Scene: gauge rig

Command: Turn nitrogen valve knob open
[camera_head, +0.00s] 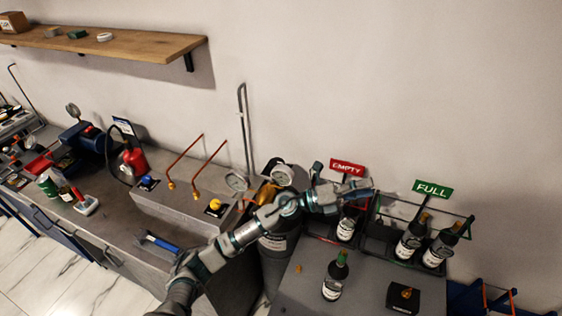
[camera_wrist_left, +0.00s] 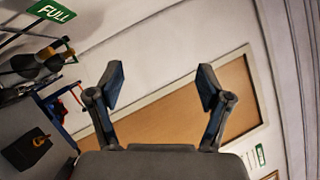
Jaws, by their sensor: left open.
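A grey gas cylinder (camera_head: 275,255) stands beside the bench, partly hidden behind my left arm. Brass fittings (camera_head: 268,192) and a round gauge (camera_head: 282,174) sit at its top. A blue knob (camera_head: 148,182) and a yellow knob (camera_head: 214,205) are on the grey box with copper pipes. I cannot tell which knob is the nitrogen valve; no label is readable. My left gripper (camera_head: 362,188) is right of the cylinder, in front of the red EMPTY sign (camera_head: 347,168). In the left wrist view the left gripper (camera_wrist_left: 160,85) is open and empty.
The green FULL sign (camera_head: 432,189) and bottle racks stand at right. A bottle (camera_head: 332,278) and a black box (camera_head: 403,297) are on the right table. A wooden shelf (camera_head: 120,44) hangs above.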

